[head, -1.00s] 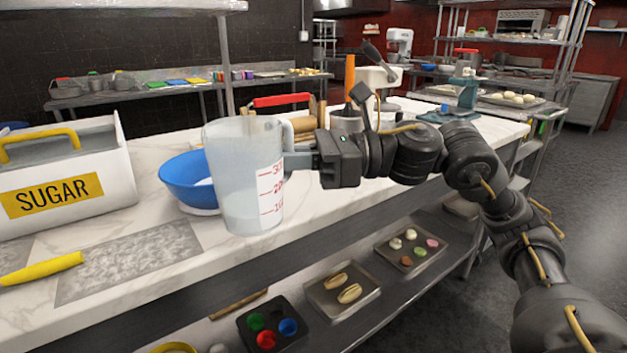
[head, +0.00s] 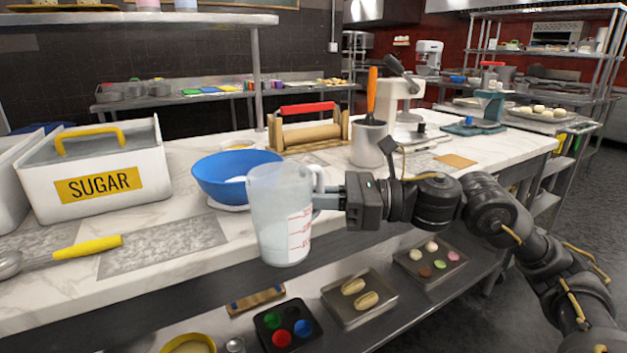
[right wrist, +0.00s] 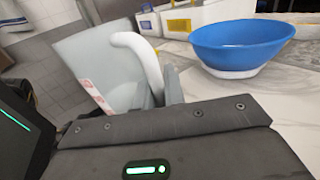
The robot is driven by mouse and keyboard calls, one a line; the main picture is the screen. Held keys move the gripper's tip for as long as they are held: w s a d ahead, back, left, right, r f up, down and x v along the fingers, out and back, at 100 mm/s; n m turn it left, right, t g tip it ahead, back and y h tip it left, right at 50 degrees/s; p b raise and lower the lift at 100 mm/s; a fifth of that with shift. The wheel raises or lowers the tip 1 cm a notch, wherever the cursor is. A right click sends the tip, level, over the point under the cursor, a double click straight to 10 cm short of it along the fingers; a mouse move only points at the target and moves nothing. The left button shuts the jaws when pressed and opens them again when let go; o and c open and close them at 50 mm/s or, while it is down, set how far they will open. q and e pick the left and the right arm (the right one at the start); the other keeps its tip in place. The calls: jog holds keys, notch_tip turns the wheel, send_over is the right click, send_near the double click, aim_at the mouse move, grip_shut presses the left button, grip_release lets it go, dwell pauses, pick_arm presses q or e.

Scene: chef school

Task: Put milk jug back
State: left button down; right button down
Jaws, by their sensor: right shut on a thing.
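The milk jug (head: 278,222) is a translucent measuring jug with red markings and a white handle. In the head view it is upright, in front of the marble counter's edge, held in the air. My right gripper (head: 326,198) is shut on the jug's handle side, coming from the right. In the right wrist view the jug (right wrist: 110,70) appears tilted, its handle close to the fingers; the exact grip on the handle is partly hidden. My left gripper is not in view.
A blue bowl (head: 232,175) stands on the counter just behind the jug. A white SUGAR bin (head: 95,195) and a yellow-handled scoop (head: 95,247) are at left. A rolling pin rack (head: 308,132) and utensil pot (head: 368,145) stand behind. Trays (head: 358,297) lie on the lower shelf.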

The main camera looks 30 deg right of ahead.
notch_tip(320, 180, down, 21)
jog(key=s+d+m+t+h, duration=0.1)
jog(key=s+d, duration=0.1)
jog(key=shift+s+f+t, duration=0.2)
jog(key=shift+t, duration=0.2)
